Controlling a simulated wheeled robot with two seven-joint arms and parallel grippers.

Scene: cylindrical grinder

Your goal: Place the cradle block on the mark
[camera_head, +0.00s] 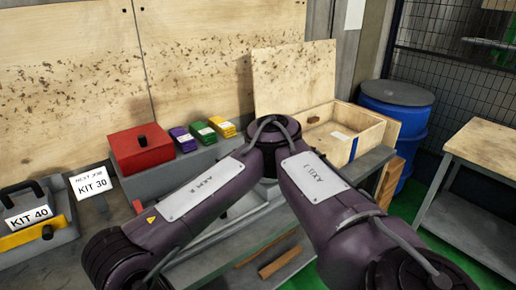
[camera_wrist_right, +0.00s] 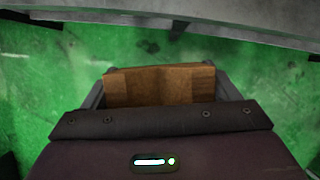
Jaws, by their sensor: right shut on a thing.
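In the right wrist view my right gripper (camera_wrist_right: 164,88) is shut on a brown wooden block (camera_wrist_right: 160,85), which looks like the cradle block. Green floor lies behind the block. The gripper and the held block cannot be made out in the head view, where purple arm links cover the middle. I cannot see the mark. My left gripper is not in view.
A grey bench runs along the wall with a red box (camera_head: 140,150), coloured packs (camera_head: 203,131), a KIT 30 card (camera_head: 93,182) and a KIT 40 case (camera_head: 35,222). An open wooden crate (camera_head: 345,140), blue barrel (camera_head: 395,108) and side table (camera_head: 480,145) stand at right.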

